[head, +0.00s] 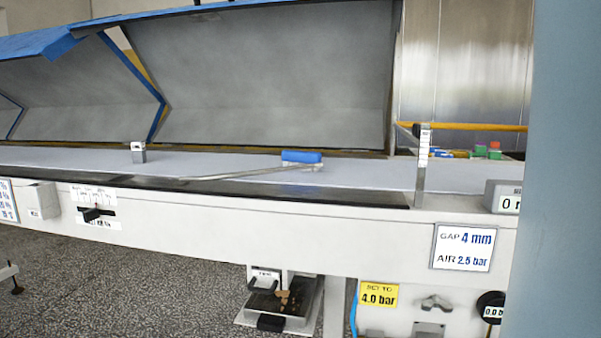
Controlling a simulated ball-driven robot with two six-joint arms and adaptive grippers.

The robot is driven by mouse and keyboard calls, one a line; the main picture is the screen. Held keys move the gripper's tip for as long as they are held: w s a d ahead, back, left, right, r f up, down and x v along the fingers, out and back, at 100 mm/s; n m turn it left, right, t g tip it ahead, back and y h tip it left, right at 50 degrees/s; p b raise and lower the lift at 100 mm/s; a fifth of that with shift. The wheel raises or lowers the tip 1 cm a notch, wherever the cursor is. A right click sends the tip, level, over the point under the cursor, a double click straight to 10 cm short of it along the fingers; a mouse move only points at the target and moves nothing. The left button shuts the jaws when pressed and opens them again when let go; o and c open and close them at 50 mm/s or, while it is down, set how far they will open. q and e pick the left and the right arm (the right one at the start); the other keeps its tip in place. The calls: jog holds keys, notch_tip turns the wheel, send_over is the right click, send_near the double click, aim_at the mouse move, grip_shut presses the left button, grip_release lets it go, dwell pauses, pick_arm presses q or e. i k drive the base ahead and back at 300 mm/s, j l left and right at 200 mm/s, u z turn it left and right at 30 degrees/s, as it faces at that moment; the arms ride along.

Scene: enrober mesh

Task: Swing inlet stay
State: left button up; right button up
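A thin metal rod (240,173) with a blue grip (302,156) at its right end lies low and slightly slanted over the pale mesh belt (370,173); it looks like the inlet stay. Its left end is near the belt's front edge. A large grey cover (260,75) with blue edging stands raised behind the belt. Neither of my grippers shows in the head view.
A small metal block (138,152) stands on the belt at the left. An upright post (422,165) stands at the right. Labels sit on the white front rail (330,235). A blue-grey surface (565,170) blocks the right edge.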

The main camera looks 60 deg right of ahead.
aim_at(318, 164)
jog(key=z, duration=1.55)
